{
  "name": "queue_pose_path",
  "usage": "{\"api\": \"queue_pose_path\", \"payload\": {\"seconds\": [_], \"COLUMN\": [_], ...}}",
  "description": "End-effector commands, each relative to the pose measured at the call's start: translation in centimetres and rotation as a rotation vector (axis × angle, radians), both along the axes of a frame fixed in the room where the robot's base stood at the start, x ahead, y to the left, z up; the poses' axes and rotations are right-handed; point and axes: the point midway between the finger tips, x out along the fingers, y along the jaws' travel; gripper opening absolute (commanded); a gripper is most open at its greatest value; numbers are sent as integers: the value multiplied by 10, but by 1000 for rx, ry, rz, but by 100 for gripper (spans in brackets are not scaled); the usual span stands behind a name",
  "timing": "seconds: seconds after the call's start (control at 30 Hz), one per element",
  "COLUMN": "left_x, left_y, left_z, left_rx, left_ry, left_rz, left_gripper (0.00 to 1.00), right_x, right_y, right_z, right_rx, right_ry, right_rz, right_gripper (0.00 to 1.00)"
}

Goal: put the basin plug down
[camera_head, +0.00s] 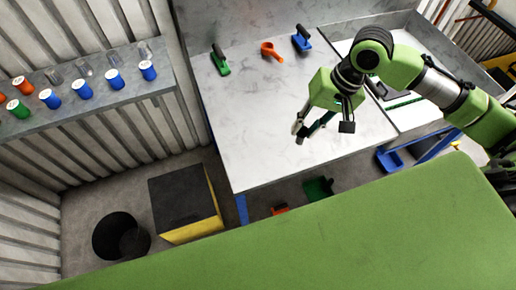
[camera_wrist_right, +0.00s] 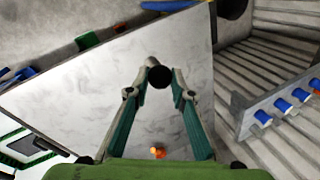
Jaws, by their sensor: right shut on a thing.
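My right gripper (camera_head: 304,131) is above the pale metal worktop (camera_head: 265,150), toward its right side. In the right wrist view, the gripper's fingertips (camera_wrist_right: 160,80) are shut on a round black thing, the basin plug (camera_wrist_right: 159,77). The plug is held over the worktop (camera_wrist_right: 70,95); its height above the surface is hard to tell. My left gripper is in neither view.
A shelf (camera_head: 85,103) with several spools is at the left. A yellow-and-black box (camera_head: 185,203) and a black bin (camera_head: 115,235) stand on the floor. The worktop's front left is clear.

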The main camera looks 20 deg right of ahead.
Motion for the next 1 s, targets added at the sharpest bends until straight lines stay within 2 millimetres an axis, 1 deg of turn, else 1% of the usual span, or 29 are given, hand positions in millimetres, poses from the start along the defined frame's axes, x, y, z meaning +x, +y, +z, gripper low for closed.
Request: {"api": "queue_pose_path", "payload": {"seconds": [0.03, 0.27, 0.4, 0.5, 0.77, 0.9, 1.0], "left_x": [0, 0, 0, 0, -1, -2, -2], "left_y": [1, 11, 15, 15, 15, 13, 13], "left_z": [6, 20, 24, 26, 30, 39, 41], "left_rx": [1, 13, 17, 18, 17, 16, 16], "left_ry": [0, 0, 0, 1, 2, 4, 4], "left_rz": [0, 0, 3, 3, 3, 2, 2], "left_gripper": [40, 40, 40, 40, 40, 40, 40], "right_x": [4, 25, 33, 38, 45, 44, 45], "right_y": [13, 62, 82, 91, 106, 105, 106], "right_z": [-2, -24, -53, -67, -87, -107, -117], "right_rx": [8, 6, 2, 0, 0, -3, -2], "right_ry": [1, 1, 4, 2, 1, 3, 1], "right_rz": [3, 5, 2, 3, 3, 2, 2], "right_gripper": [0, 0, 0, 0, 0, 0, 0]}}
